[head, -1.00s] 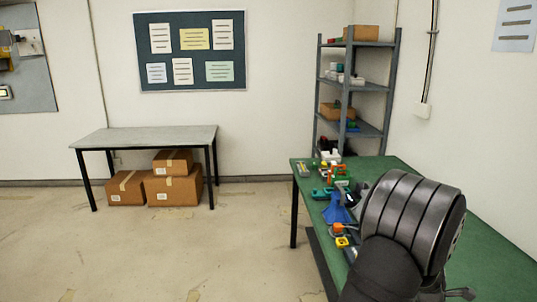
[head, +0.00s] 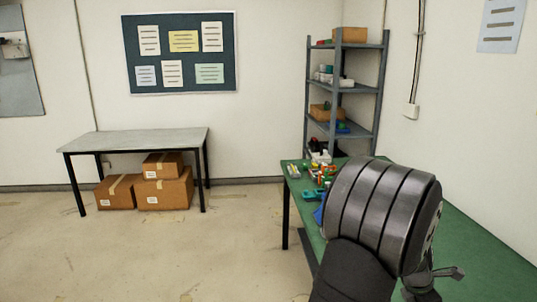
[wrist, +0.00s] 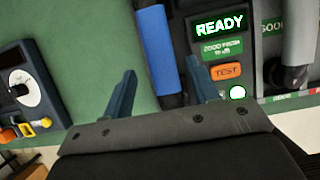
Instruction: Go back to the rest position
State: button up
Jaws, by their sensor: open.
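My gripper (wrist: 162,84) is open in the wrist view, with its two blue-grey fingers apart and nothing between them. Its fingers point over the green bench top (wrist: 90,40). A dark tester (wrist: 226,52) with a lit READY screen, an orange TEST button and a green light lies beyond the right finger. A blue cylinder (wrist: 158,50) lies beside it, beyond the gap between the fingers; I cannot tell if anything touches. In the head view my arm's wrist hides most of the bench, and only a small part of the gripper shows at the lower right.
A dial meter (wrist: 28,90) stands left in the wrist view. In the head view, several small coloured things lie at the bench's (head: 470,235) far end. A grey shelf rack (head: 345,85) stands behind it. A grey table (head: 135,142) with cardboard boxes (head: 165,190) stands left; the floor between is clear.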

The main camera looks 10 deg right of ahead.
jog(key=x, duration=0.7)
jog(key=shift+f, duration=0.1)
notch_tip(320, 180, up, 11)
jog(key=shift+f, duration=0.1)
jog(key=d, duration=0.1)
jog(key=w+d+f, duration=0.1)
jog(key=shift+w+d+f, duration=0.1)
jog(key=shift+d+f, duration=0.1)
jog(key=shift+d, duration=0.15)
jog(key=w+a+f, duration=0.1)
jog(key=w+f, duration=0.6)
jog(key=w+a+f, duration=0.1)
jog(key=w+f, duration=0.2)
jog(key=w, duration=0.1)
jog(key=shift+w+a+f, duration=0.15)
jog(key=shift+a+f, duration=0.05)
jog(key=shift+a, duration=0.15)
jog(key=shift+f, duration=0.5)
jog(key=shift+r, duration=0.1)
